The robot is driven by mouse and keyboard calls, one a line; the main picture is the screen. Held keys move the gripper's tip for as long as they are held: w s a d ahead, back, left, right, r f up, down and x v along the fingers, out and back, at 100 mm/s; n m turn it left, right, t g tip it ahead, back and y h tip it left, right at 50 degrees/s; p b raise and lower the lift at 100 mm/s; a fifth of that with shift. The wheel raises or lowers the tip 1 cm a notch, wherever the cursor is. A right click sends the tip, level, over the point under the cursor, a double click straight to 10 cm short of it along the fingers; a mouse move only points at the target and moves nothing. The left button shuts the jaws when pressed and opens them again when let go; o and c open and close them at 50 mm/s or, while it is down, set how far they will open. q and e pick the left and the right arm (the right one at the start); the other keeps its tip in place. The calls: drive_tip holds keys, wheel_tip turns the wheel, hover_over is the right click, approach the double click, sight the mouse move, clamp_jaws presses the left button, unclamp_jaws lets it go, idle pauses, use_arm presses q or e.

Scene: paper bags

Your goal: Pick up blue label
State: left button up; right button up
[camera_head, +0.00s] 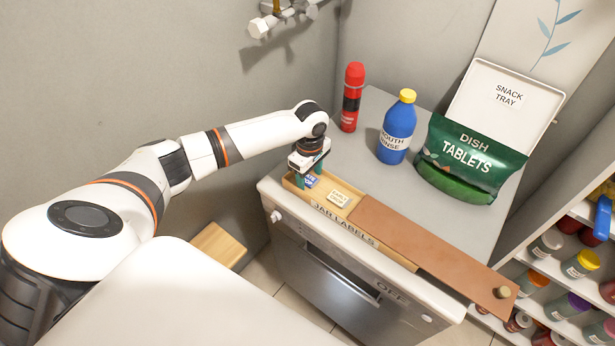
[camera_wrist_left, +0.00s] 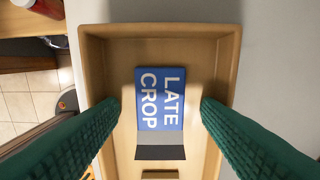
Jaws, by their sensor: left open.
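The blue label (camera_wrist_left: 160,98), printed "LATE CROP", lies in the wooden box (camera_wrist_left: 228,60) in the left wrist view, with a dark strip at its lower end. In the head view the blue label (camera_head: 310,181) shows at the left end of the box (camera_head: 350,211), which is marked "JAR LABELS". My left gripper (camera_wrist_left: 160,108) is open above the box, its green fingers on either side of the label and apart from it. In the head view my left gripper (camera_head: 308,176) points down over the same end. My right gripper is not in view.
A cream label (camera_head: 338,198) lies in the box beside the blue one. A brown sliding lid (camera_head: 430,243) covers the box's right part. A red bottle (camera_head: 352,97), blue mouth rinse (camera_head: 397,128) and green tablets bag (camera_head: 470,160) stand behind on the counter.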

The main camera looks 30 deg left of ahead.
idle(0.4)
use_arm(q)
drive_tip(key=c, duration=1.1)
drive_tip(key=shift+o, duration=0.2)
